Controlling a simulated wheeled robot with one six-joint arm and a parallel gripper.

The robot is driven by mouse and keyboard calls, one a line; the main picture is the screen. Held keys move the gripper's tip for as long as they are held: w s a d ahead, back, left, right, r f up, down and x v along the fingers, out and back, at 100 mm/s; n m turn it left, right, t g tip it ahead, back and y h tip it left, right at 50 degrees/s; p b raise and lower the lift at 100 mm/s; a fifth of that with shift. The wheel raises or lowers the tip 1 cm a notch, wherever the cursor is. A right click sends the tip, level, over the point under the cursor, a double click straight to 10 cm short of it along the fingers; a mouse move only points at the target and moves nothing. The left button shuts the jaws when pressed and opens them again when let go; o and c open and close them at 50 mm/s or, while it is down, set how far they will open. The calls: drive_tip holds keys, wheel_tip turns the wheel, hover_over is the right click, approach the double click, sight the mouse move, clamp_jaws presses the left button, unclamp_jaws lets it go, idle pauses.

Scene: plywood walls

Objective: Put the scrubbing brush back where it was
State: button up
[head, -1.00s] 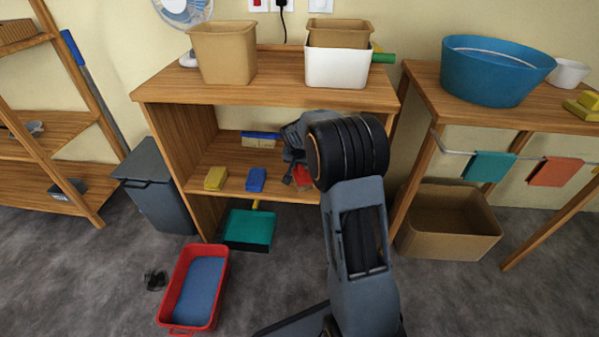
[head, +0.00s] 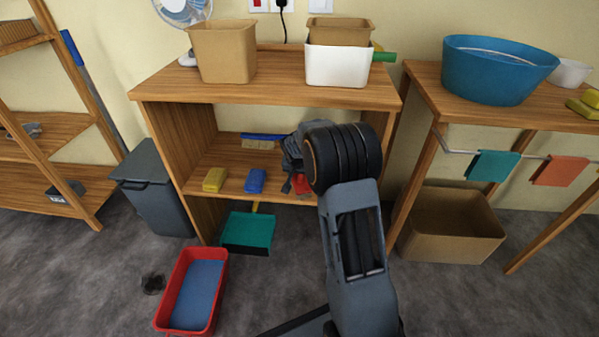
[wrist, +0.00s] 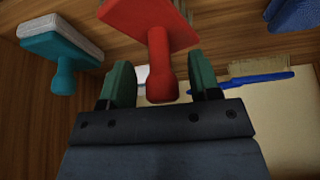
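A red knob-handled piece (wrist: 150,20) sits on the shelf in the wrist view; part of it shows red beside my gripper in the head view (head: 302,184). I cannot tell which is the scrubbing brush. My gripper (wrist: 160,85) is open, its green fingers either side of the red knob, with gaps visible.
The shelf (head: 222,182) has an upright side panel and a top board above my gripper. Yellow (head: 214,180) and blue (head: 256,181) sponges lie near its front edge. A red tray (head: 219,285) and teal dustpan (head: 247,232) are on the floor.

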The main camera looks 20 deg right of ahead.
drive_tip(key=shift+r+p, duration=0.3)
drive_tip(key=shift+r, duration=0.05)
drive_tip(key=p+v, duration=0.4)
drive_tip(key=v, duration=0.7)
drive_tip(key=s+a+r+n+y, duration=0.1)
drive_tip(key=s+a+n, duration=0.1)
drive_tip(key=s, duration=0.6)
drive_tip(key=s+a+r+n+g, duration=0.1)
drive_tip(key=s+a, duration=0.3)
drive_tip(key=s, duration=0.4)
drive_tip(key=s+a+r+n+y, duration=0.1)
drive_tip(key=s+a+n, duration=0.2)
drive_tip(key=s, duration=0.6)
drive_tip(key=shift+a+r+n+y, duration=0.2)
drive_tip(key=shift+r+n+y, duration=0.1)
drive_tip(key=shift+r+n, duration=0.1)
drive_tip(key=shift+s+r, duration=0.1)
wheel_tip(320, 180, up, 36)
drive_tip(key=p, duration=3.3)
drive_tip(key=shift+t+p, duration=0.3)
drive_tip(key=shift+p, duration=0.1)
